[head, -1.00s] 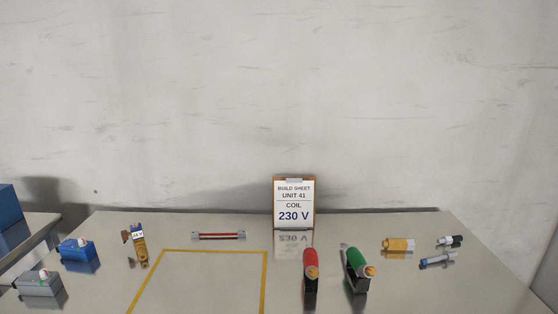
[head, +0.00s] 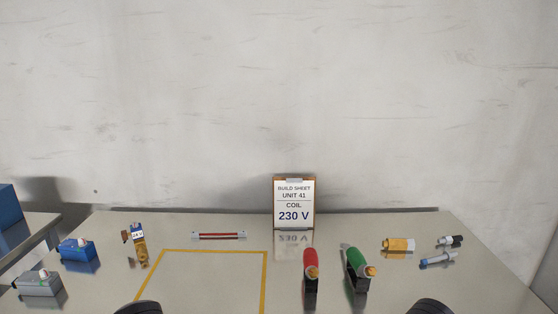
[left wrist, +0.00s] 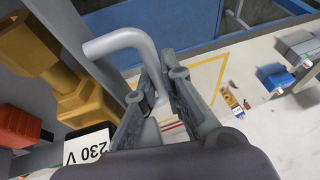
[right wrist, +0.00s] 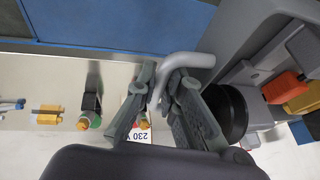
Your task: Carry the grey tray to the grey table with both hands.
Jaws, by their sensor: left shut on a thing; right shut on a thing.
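The grey tray shows only in part. Its bent grey handle (left wrist: 125,40) and wall (left wrist: 62,28) are in the left wrist view; its other handle (right wrist: 190,62) and wall (right wrist: 240,45) are in the right wrist view. My left gripper (left wrist: 163,74) is shut on one handle. My right gripper (right wrist: 166,80) is shut on the other. In the head view the tray is out of frame, and only dark rounded parts of my arms show at the bottom edge. The grey table (head: 400,292) lies ahead, with a yellow outline (head: 265,280) around a bare area.
Left of the outline are a blue block (head: 77,249), a grey block (head: 38,282) and a small yellow part (head: 139,247). Behind it lies a red-striped bar (head: 219,236). Right are red (head: 311,264) and green-handled tools (head: 356,262), with a sign (head: 293,203) behind.

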